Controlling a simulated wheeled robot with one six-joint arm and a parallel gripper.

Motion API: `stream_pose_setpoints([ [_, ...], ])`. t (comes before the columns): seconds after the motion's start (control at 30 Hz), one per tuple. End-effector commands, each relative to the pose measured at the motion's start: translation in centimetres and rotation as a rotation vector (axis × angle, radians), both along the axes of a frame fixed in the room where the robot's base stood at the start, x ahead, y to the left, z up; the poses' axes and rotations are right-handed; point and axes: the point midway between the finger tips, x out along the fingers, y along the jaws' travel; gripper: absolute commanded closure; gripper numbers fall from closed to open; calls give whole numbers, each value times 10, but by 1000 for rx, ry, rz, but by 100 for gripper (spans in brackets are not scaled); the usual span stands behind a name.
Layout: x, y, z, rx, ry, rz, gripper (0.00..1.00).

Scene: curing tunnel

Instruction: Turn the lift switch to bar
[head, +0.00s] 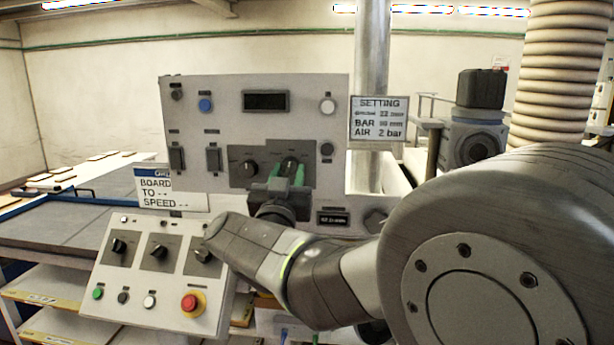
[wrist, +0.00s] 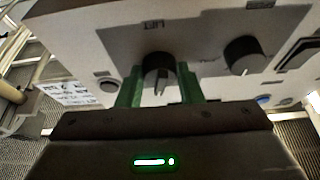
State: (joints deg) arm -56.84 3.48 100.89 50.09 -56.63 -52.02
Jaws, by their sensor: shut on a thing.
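The lift switch is a black rotary knob (wrist: 158,72) on a grey plate, with a pale pointer line on its face. A small label above it in the wrist view seems to read LIFT, upside down. My gripper (wrist: 160,90) has its green fingers on either side of this knob and is shut on it. In the head view my gripper (head: 288,174) reaches the front panel (head: 225,125) from below, and the switch (head: 290,162) is partly hidden behind the fingers. I cannot read the position marks around the knob.
A similar black knob (head: 244,168) sits just left of the switch in the head view. A SETTING sign (head: 379,118) hangs to the right. A sloped control box (head: 150,275) with several knobs and a red stop button (head: 189,302) stands lower left, close to my wrist.

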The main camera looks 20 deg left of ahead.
Motion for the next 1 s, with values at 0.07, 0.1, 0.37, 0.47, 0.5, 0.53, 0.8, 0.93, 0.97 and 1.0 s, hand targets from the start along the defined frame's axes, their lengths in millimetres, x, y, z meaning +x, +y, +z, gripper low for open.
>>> stream_pose_setpoints([
  [0.07, 0, 1, -2, 26, 5, 0, 90],
  [0.1, 0, 1, -2, 44, 11, 0, 90],
  [0.37, -1, 3, -2, 222, 52, 1, 90],
  [0.47, -1, 4, -2, 304, 72, 1, 90],
  [0.5, -1, 4, -1, 337, 80, 0, 90],
  [0.53, -1, 4, -1, 361, 86, 1, 90],
  [0.8, -2, 6, 1, 549, 132, 0, 90],
  [0.93, -2, 7, 2, 614, 148, -1, 90],
  [0.97, -2, 7, 2, 625, 150, 0, 90],
  [1.0, -2, 7, 2, 641, 154, 0, 90],
])
